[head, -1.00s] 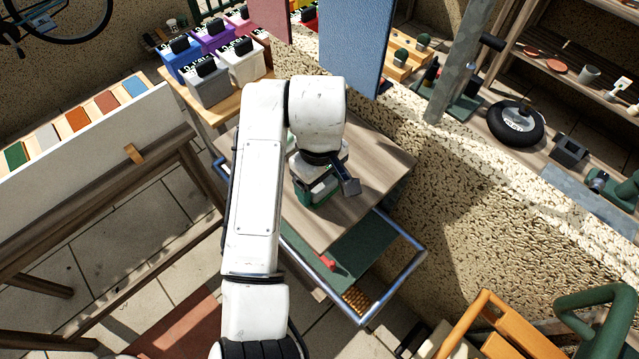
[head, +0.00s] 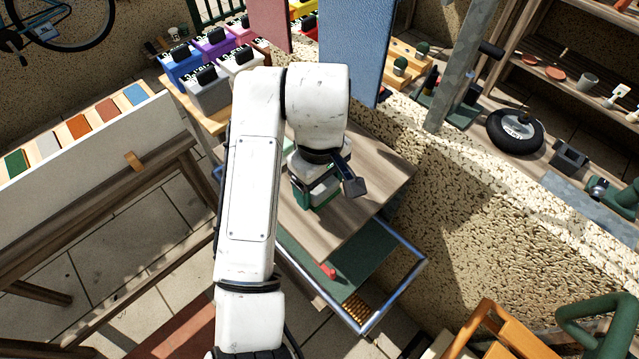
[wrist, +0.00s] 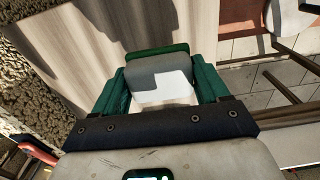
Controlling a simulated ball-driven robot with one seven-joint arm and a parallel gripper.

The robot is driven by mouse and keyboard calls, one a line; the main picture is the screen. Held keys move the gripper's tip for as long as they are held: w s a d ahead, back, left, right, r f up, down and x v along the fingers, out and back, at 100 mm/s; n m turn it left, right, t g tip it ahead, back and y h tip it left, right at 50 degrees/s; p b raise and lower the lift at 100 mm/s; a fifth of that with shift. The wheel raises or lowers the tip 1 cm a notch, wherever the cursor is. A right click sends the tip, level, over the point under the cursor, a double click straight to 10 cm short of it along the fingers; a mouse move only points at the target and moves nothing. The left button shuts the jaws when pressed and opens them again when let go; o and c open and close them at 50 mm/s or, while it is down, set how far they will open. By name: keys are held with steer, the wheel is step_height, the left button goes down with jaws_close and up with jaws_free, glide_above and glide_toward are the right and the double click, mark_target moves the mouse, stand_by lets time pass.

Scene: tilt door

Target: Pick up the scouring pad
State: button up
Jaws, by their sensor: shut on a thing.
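In the wrist view, a grey block with a green far edge, which looks like the scouring pad (wrist: 160,67), sits between the green fingers of my gripper (wrist: 160,92). The fingers are closed against its two sides. A bright sunlit patch covers its near part. In the head view, my gripper (head: 316,194) points down over the wooden top of the trolley (head: 352,222). My wrist hides most of the pad there. I cannot tell whether the pad touches the wood.
Coloured bins (head: 212,92) stand behind on a wooden bench. A blue panel (head: 354,50) hangs behind my arm. A speckled wall (head: 450,215) runs along the trolley's right side. A white board (head: 95,150) stands on the left. The trolley's right part is clear.

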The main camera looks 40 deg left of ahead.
steer(key=s+d+r+p, duration=0.5)
steer(key=s+d+r, duration=0.4)
steer(key=shift+s+p, duration=0.3)
steer(key=shift+p, duration=0.05)
